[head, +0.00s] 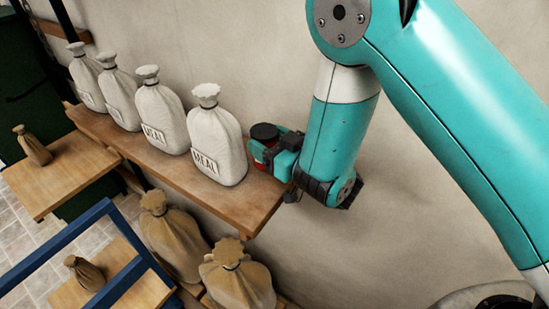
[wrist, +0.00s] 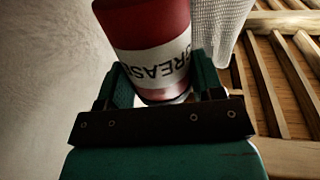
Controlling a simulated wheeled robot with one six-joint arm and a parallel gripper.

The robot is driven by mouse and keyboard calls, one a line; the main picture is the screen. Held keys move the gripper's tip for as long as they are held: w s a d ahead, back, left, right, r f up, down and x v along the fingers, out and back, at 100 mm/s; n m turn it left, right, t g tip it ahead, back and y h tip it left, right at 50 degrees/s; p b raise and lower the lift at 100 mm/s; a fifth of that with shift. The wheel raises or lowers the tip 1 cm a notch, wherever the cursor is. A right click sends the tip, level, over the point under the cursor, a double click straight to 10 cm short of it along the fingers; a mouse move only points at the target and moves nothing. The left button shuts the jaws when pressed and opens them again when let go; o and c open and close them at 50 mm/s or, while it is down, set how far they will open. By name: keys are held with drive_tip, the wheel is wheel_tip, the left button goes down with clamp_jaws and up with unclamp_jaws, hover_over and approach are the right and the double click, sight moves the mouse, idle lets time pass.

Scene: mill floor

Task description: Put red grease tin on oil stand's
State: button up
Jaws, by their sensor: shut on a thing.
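The red grease tin (wrist: 145,22) fills the upper middle of the wrist view, its white label reading GREASE upside down. My gripper (wrist: 162,88) is shut on it, with one teal finger on each side. In the head view my gripper (head: 278,152) is at the right end of the wall shelf, beside the nearest meal sack. The tin's dark lid (head: 264,131) shows there, with only a little red below it. I cannot tell from the head view whether the tin touches the shelf. I cannot pick out anything marked as an oil stand.
A wooden wall shelf (head: 250,207) bears several white meal sacks (head: 216,145) in a row. Brown sacks (head: 238,277) stand below it. Small wooden boards (head: 58,180) at the left bear small brown sacks. A blue frame (head: 60,240) stands at lower left.

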drive_tip(key=shift+f+b, duration=2.15)
drive_tip(key=shift+f, duration=0.1)
drive_tip(key=o, duration=1.1)
